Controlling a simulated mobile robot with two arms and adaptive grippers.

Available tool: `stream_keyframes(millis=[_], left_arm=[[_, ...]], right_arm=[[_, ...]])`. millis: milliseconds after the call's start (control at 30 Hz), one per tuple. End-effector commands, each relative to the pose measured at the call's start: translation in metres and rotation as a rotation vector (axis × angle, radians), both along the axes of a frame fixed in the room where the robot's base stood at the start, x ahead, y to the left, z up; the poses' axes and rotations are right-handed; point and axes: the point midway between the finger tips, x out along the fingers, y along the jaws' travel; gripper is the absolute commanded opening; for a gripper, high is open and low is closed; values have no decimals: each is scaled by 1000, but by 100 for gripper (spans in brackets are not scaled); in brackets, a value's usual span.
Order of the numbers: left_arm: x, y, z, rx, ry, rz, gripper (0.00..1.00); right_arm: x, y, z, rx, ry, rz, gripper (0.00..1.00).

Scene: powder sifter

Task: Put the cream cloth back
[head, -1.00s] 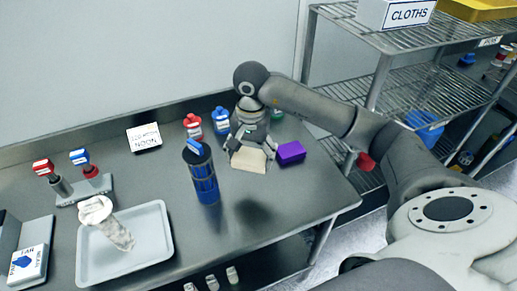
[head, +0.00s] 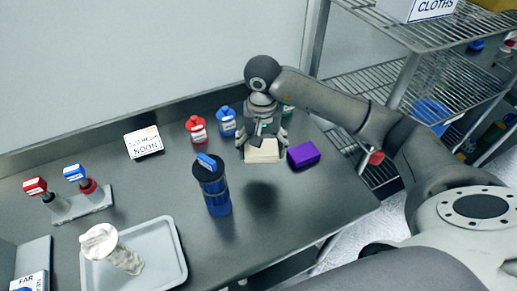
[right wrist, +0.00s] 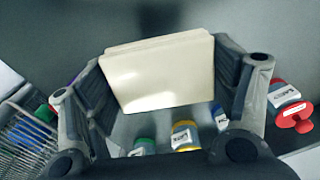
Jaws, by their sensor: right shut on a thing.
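The cream cloth (head: 262,153) is a folded pale block between the fingers of my right gripper (head: 263,142), toward the back right of the steel table. In the right wrist view the cloth (right wrist: 160,75) spans the gap between the two fingers, which are shut on it. A dark shadow on the table in front suggests the cloth is held above the surface; the exact height cannot be told. A white container labelled CLOTHS (head: 420,9) stands on the upper wire shelf, cut off by the top edge. My left gripper is not in view.
A purple block (head: 303,154) lies just right of the cloth. A blue bottle (head: 212,186) stands in front left, with red-topped (head: 196,130) and blue-topped (head: 226,122) bottles behind. A grey tray (head: 175,265) holds a white-topped jar. The wire rack (head: 400,85) stands at right.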

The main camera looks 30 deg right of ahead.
Motion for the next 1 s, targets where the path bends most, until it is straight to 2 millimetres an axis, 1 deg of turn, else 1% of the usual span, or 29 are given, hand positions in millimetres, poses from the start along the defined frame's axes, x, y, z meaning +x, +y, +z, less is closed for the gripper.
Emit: stream_keyframes(millis=[33, 133, 200, 267, 367, 567, 700, 800, 1000], left_arm=[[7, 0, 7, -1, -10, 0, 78], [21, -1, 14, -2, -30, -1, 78], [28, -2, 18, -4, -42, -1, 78], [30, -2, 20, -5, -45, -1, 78], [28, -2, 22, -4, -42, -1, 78], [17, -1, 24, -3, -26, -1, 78], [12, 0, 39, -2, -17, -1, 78], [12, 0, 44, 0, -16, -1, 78], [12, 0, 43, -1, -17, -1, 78]], right_arm=[[7, -2, -6, 2, 6, -4, 54], [20, -6, -24, 1, 5, -4, 54], [28, -9, -34, 1, 5, -3, 54], [33, -11, -42, 1, 4, -3, 54], [40, -12, -49, 3, 1, -1, 54], [46, -15, -59, 0, 2, -2, 54], [46, -15, -75, 2, 6, -2, 54], [47, -15, -85, 1, 3, -2, 54], [48, -16, -91, 1, 0, 0, 54]])
